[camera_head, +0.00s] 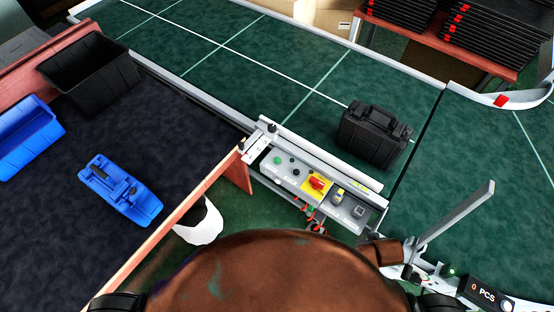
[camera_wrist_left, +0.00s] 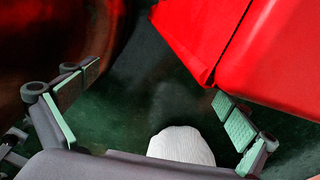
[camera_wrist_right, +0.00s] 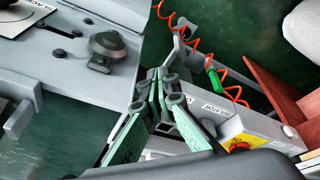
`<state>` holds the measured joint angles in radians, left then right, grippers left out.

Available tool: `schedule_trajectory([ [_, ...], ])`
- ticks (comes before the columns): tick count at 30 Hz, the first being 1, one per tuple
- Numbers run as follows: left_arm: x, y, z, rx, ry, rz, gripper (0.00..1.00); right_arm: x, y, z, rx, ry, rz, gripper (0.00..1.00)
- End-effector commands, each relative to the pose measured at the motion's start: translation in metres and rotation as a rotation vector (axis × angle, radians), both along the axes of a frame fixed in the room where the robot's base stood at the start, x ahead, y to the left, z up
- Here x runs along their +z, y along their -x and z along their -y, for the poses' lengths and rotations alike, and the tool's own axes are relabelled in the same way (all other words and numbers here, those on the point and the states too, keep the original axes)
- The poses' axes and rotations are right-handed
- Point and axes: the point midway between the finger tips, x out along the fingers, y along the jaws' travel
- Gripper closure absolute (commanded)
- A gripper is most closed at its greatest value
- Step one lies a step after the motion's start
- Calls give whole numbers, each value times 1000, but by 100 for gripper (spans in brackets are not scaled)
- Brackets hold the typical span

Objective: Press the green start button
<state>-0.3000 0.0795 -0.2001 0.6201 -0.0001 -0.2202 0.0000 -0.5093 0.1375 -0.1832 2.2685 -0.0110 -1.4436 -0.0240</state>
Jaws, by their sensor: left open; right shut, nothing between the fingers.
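In the head view, the grey control panel (camera_head: 315,190) sits along the near edge of the conveyor. The green button (camera_head: 278,160) is at its left end, with a dark button beside it and a red knob on a yellow plate (camera_head: 317,182) further right. My right gripper (camera_wrist_right: 166,76) is shut and empty in the right wrist view, near the control panel (camera_wrist_right: 225,131). The green button cannot be made out in that view. My left gripper (camera_wrist_left: 156,88) is open and empty over the green floor. Neither gripper shows in the head view.
A black case (camera_head: 374,135) stands on the green conveyor behind the panel. A blue tool-like item (camera_head: 120,190) and a black bin (camera_head: 90,75) are on the dark table at left. A red coiled cord (camera_wrist_right: 196,50) hangs beside the right gripper. A red surface (camera_wrist_left: 265,50) is close to the left gripper.

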Motion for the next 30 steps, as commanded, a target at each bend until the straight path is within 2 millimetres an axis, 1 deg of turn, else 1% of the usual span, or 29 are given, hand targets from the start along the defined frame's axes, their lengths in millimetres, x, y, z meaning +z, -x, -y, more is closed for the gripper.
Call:
schedule_trajectory([
  [1,7,-1,0,0,0,2,0,21,-11,-11,45,5,18,100],
  [3,14,-2,0,0,0,3,0,39,-24,-28,118,18,30,100],
  [5,21,-3,0,0,0,5,0,50,-37,-45,190,33,41,100],
  [6,25,-3,0,0,0,6,0,56,-45,-57,244,45,46,100],
  [8,33,-4,0,0,0,7,0,65,-60,-77,335,70,57,100],
  [11,49,-6,0,0,0,9,0,78,-86,-115,516,135,77,100],
  [13,65,-7,0,0,-1,11,0,87,-107,-147,683,212,91,100],
  [15,82,-8,0,0,0,13,0,94,-127,-176,874,324,104,100],
  [18,105,-9,0,0,0,15,0,101,-151,-202,1140,525,110,100],
  [21,124,-10,0,0,0,17,0,104,-172,-209,1357,731,102,100],
  [24,137,-11,0,0,0,18,0,106,-191,-202,1512,909,82,100],
  [27,144,-11,0,0,-1,18,0,108,-205,-193,1609,1035,61,100],
  [30,147,-11,0,0,-1,18,0,108,-212,-187,1656,1101,50,100],
])
